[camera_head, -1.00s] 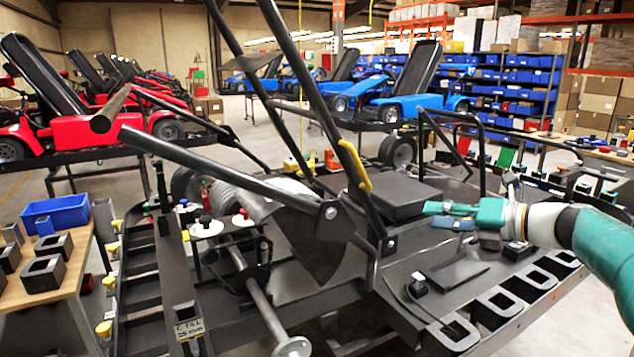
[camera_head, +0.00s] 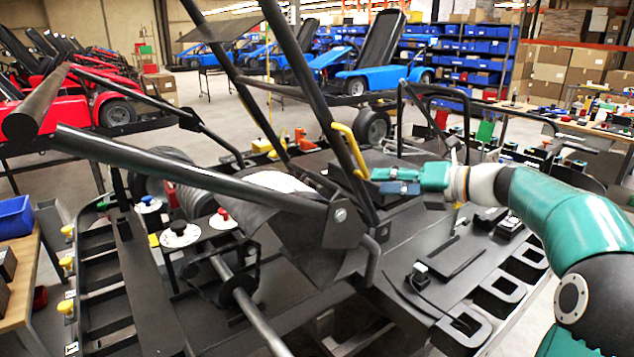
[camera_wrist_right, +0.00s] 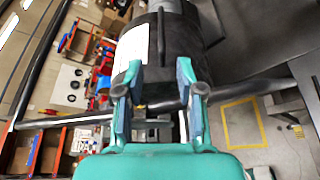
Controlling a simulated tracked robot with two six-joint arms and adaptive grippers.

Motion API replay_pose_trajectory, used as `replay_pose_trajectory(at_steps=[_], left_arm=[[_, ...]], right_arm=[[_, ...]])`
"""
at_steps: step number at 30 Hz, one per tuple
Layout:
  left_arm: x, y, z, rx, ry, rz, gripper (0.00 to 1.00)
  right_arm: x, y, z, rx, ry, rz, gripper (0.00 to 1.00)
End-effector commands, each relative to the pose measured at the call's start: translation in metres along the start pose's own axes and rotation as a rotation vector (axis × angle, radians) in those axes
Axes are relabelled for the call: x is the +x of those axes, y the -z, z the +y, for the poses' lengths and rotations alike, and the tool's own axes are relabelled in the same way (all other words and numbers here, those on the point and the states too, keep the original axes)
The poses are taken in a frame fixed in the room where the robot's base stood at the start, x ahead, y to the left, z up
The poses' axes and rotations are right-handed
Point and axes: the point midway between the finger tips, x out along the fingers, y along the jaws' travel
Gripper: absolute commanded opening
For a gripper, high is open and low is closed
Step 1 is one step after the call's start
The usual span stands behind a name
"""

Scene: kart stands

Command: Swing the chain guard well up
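The kart's dark frame fills the middle of the head view. A dark plate (camera_head: 300,243) hangs beside a bolted bar joint there; it looks like the chain guard, but I cannot be sure. A yellow curved handle (camera_head: 348,150) sits on the slanting black bar above it. My right gripper (camera_head: 374,178) reaches in from the right, its tips close to the handle's lower end; I cannot tell if they touch. In the right wrist view its two fingers (camera_wrist_right: 160,84) are apart, before a black cylinder (camera_wrist_right: 155,50) with a white label. My left gripper is out of view.
Long black bars (camera_head: 190,170) cross the space left of my right gripper. A stand with slots (camera_head: 525,262) lies at the lower right. A wooden bench with a blue bin (camera_head: 14,217) is at the left edge. Blue karts (camera_head: 370,68) stand behind.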

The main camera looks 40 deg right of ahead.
Motion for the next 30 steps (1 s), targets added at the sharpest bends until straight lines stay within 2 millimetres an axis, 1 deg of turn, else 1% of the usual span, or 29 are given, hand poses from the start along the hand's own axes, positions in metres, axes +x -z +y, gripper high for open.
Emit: replay_pose_trajectory(at_steps=[5,8,11,14,24,30], left_arm=[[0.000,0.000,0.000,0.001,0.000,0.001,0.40],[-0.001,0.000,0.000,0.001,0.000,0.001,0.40],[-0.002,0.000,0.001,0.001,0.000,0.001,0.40],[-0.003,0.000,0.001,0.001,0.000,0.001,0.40],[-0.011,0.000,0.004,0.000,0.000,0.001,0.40],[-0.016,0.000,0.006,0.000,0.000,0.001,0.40]], right_arm=[[-0.004,-0.001,-0.003,0.003,0.006,-0.007,0.37],[0.000,-0.001,-0.003,0.004,0.005,-0.006,0.37],[0.010,-0.001,-0.003,0.004,0.004,-0.006,0.37],[0.025,-0.001,-0.002,0.005,0.003,-0.004,0.37],[0.098,-0.002,-0.003,0.004,0.004,-0.004,0.37],[0.135,-0.002,-0.003,0.005,0.005,-0.005,0.37]])
